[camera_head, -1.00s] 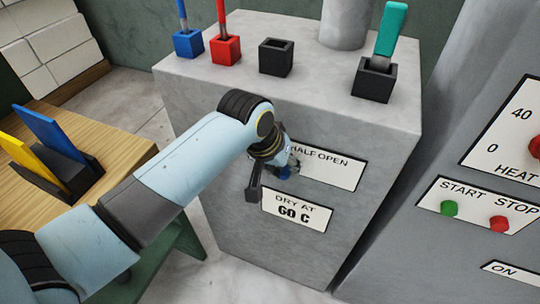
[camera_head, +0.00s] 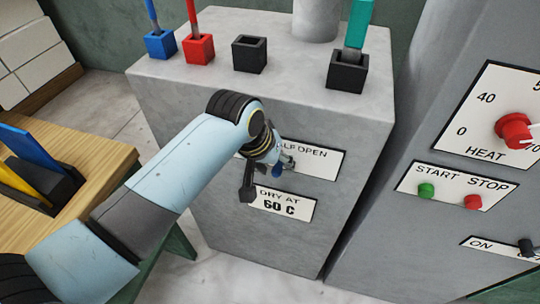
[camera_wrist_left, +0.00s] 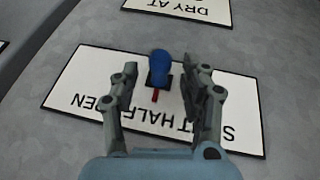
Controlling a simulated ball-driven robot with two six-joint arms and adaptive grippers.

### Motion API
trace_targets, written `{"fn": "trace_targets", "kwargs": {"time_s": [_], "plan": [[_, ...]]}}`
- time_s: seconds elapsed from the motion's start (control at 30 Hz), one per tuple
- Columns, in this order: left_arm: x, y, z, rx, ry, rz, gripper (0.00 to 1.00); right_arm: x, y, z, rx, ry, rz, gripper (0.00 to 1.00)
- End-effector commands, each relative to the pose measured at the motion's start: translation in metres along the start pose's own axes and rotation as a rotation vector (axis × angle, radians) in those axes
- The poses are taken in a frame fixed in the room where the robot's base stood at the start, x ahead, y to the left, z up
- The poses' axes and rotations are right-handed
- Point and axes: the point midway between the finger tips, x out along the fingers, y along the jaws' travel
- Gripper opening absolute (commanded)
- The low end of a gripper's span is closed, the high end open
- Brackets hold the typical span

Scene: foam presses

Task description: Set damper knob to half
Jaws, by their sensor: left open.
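The damper knob (camera_wrist_left: 160,68) is blue, with a red pointer, on a white label plate (camera_wrist_left: 75,80) lettered with "HALF" and "OPEN" on the front of a grey cabinet. In the left wrist view, my left gripper (camera_wrist_left: 158,78) is open, with one finger on each side of the knob and a gap on both sides. In the head view, the knob (camera_head: 278,169) shows only partly at the tip of my left gripper (camera_head: 270,170). My left arm hides the left part of the plate. My right gripper is not in view.
A "DRY AT 60 C" plate (camera_head: 285,203) sits below. Block holders, among them a black one (camera_head: 347,73) with a teal handle, stand on the cabinet top. To the right are a red heat knob (camera_head: 514,131) and start (camera_head: 426,190) and stop (camera_head: 473,201) buttons. A wooden table (camera_head: 100,165) stands left.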

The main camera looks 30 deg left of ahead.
Motion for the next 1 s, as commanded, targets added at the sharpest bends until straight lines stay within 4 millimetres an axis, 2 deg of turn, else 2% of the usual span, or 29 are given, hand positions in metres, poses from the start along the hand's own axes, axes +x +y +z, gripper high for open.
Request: {"fn": "trace_targets", "kwargs": {"time_s": [0.4,0.5,0.7,1.0], "plan": [[-0.085,0.0,0.0,0.0,0.002,0.0,0.46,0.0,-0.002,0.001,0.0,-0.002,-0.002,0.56],[-0.1,0.0,0.0,0.0,0.002,0.0,0.46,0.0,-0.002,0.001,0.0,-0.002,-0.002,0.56],[-0.113,-0.001,0.001,0.0,-0.001,-0.001,0.46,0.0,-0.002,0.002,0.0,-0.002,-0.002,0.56],[-0.114,0.0,0.001,0.0,-0.001,0.0,0.46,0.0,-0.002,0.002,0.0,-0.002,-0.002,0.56]]}}
